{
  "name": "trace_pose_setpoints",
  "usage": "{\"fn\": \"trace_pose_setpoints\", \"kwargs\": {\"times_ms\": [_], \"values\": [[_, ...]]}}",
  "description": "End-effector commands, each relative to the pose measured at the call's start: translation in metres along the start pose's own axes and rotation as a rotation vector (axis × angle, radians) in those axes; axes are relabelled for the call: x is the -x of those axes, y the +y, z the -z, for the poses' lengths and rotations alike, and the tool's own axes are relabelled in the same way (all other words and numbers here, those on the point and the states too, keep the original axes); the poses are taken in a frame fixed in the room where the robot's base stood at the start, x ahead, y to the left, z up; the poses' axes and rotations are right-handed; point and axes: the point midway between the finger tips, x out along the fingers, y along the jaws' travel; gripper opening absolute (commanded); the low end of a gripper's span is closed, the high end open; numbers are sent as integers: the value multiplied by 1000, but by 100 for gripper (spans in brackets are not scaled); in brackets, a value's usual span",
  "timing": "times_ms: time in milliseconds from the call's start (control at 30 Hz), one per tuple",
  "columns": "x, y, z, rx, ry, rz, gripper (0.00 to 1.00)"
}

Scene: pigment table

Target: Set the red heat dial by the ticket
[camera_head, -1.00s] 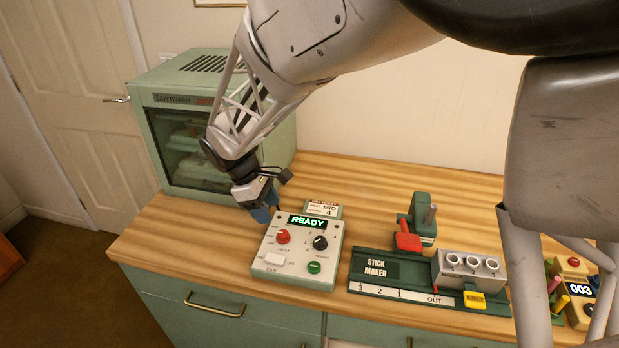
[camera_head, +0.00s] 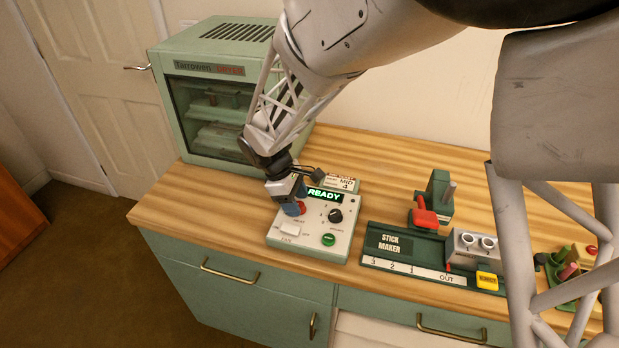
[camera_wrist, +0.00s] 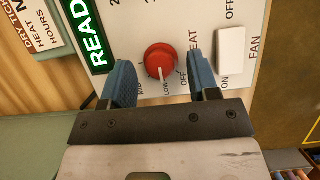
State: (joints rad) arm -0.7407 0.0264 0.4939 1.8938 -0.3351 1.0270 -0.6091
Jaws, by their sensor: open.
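The white control panel (camera_head: 285,243) lies on the counter with a lit READY display. The red heat dial (camera_wrist: 160,58) shows between my gripper's two blue fingers (camera_wrist: 161,66) in the wrist view, one on each side with gaps. The dial's white pointer is near the LOW mark. In the head view my gripper (camera_head: 292,203) is over the dial's place and mostly hides the dial. The ticket (camera_head: 341,183) behind the panel reads heat MID and 4. It also shows partly in the wrist view (camera_wrist: 35,28).
A black hours knob (camera_head: 336,216), a green button (camera_head: 328,240) and a white fan switch (camera_head: 290,229) are on the panel. The green dryer (camera_head: 215,60) stands behind left. The stick maker (camera_head: 400,252) stands right. Bare counter lies left of the panel.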

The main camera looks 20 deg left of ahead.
Motion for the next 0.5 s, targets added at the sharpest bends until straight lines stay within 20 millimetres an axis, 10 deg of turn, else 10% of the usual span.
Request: {"fn": "trace_pose_setpoints", "kwargs": {"times_ms": [367, 500], "values": [[-3, 0, 0, 0, 0, 0, 55], [-3, 0, 0, 0, 0, 0, 34]]}}
